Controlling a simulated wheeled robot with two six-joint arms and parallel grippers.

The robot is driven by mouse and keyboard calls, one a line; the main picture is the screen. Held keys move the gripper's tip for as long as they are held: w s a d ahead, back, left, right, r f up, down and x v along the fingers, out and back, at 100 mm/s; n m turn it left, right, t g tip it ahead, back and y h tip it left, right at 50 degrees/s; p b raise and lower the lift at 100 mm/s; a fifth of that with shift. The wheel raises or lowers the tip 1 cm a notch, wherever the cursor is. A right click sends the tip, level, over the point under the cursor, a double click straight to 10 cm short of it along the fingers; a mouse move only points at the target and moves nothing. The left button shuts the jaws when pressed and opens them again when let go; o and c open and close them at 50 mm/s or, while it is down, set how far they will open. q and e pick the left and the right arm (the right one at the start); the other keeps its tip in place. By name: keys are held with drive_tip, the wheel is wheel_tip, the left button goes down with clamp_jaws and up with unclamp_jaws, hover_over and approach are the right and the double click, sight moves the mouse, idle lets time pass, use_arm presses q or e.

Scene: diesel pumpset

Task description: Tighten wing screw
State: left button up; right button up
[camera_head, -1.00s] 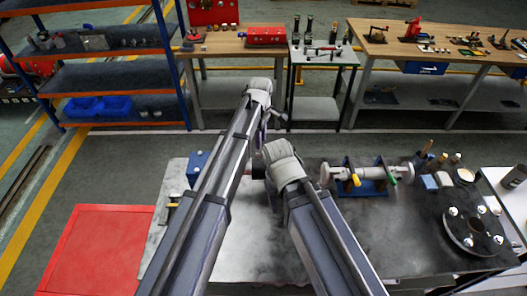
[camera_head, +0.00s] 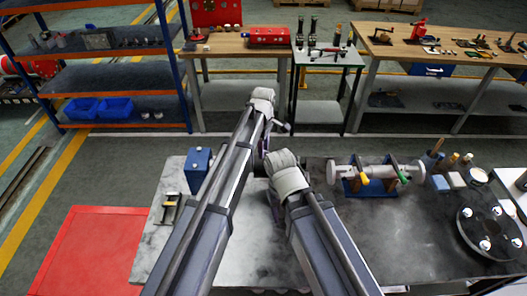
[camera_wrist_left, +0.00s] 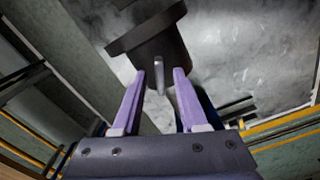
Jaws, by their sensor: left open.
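In the left wrist view my left gripper (camera_wrist_left: 160,73) is open, with its two purple fingers pointing at a dark round fitting with a wide flange (camera_wrist_left: 148,38). A thin grey upright tab, seemingly the wing screw (camera_wrist_left: 159,78), stands out of the fitting between the fingertips. The fingers are on either side of the tab with visible gaps, so they do not grip it. In the head view both my arms reach over the workbench and hide the fitting, the screw and most of the left gripper. I cannot make out my right gripper there.
The grey workbench (camera_head: 165,240) bears a blue box (camera_head: 198,166) left of my arms. To the right are a pipe in a blue stand (camera_head: 372,186), several small bottles and a dark flanged disc (camera_head: 486,232). A red cabinet (camera_head: 85,250) stands at the left.

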use_arm(q)
clamp_jaws()
idle(0.8)
drive_tip(key=m, duration=0.9)
drive_tip(key=shift+m, duration=0.3)
drive_tip(key=m, duration=0.3)
drive_tip(key=shift+m, duration=0.3)
drive_tip(key=m, duration=0.3)
drive_tip(key=shift+m, duration=0.4)
drive_tip(key=m, duration=0.6)
drive_tip(key=shift+m, duration=0.3)
